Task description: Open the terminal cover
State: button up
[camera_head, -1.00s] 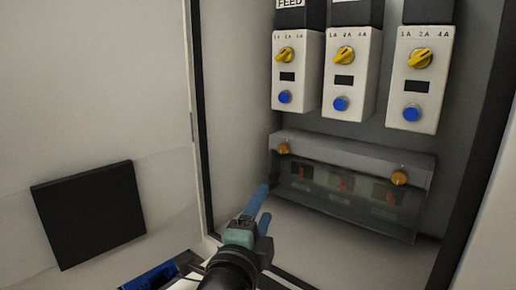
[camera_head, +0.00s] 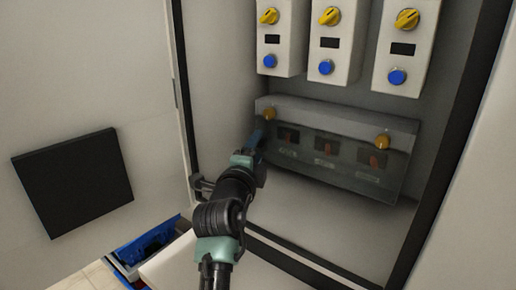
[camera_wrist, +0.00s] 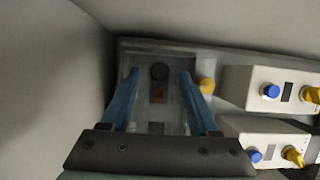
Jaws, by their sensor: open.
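The terminal cover (camera_head: 340,172) is a clear, smoky panel at the front of a grey terminal block (camera_head: 340,121) low in the cabinet. Orange-red parts show through it. Two yellow-orange knobs, left (camera_head: 269,114) and right (camera_head: 381,141), sit along its top. My gripper (camera_head: 255,140) is at the left end of the cover, close to the left knob. One knob (camera_wrist: 207,86) is just beside the right finger. Contact cannot be told.
Several white switch modules (camera_head: 335,42) with yellow dials and blue buttons hang above the block. The cabinet's dark frame (camera_head: 440,190) bounds the right side. A black square panel (camera_head: 72,182) is on the white surface at left. A blue bin (camera_head: 150,243) stands below.

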jog(key=shift+x, duration=1)
jog(key=shift+s, duration=0.1)
grip_shut()
dwell(0.8)
